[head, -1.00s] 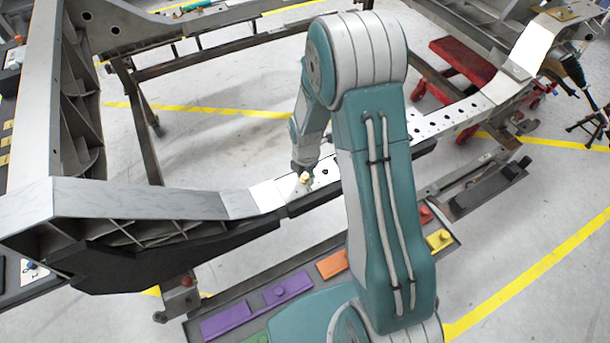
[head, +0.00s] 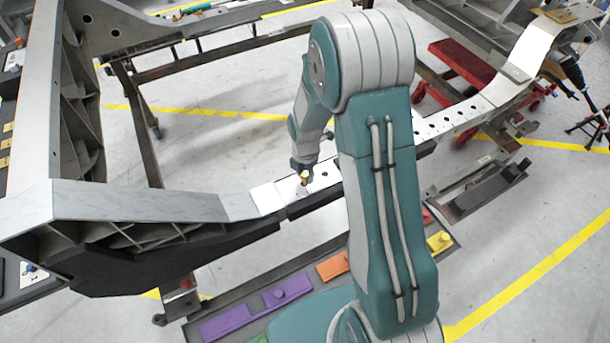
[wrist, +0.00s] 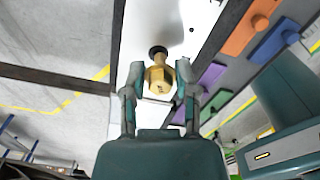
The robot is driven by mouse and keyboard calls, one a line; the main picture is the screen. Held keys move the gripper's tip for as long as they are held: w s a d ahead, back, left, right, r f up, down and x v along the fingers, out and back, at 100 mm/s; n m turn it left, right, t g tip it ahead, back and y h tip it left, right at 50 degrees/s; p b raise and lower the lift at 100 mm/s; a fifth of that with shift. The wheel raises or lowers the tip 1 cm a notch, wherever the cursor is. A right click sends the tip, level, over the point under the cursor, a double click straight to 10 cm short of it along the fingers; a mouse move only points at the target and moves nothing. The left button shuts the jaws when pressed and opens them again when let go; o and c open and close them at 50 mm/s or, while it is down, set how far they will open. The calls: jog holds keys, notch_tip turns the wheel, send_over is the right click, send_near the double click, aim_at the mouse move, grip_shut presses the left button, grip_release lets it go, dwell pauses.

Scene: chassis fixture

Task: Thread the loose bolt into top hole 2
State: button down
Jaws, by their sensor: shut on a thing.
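The loose bolt (wrist: 158,76) is brass-coloured and sits between the two fingers of my gripper (wrist: 160,82) in the wrist view. The fingers are shut on it from both sides. A dark round shape shows just past the bolt, over the white top surface of the chassis beam (wrist: 190,14); I cannot tell whether it is a hole or part of the bolt. In the head view the bolt (head: 304,177) shows as a small yellow piece at my gripper (head: 302,168), close over the beam's top (head: 268,196). Contact with the beam and the hole's number cannot be told.
A dark tray (head: 203,319) with purple, orange and yellow blocks lies below the beam. My own arm hides part of the beam; a row of holes shows to its right. Red carts (head: 462,62) stand behind. Open floor lies between the frame's beams.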

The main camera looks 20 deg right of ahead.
aim_at(305, 173)
jog(key=shift+r, duration=1.8)
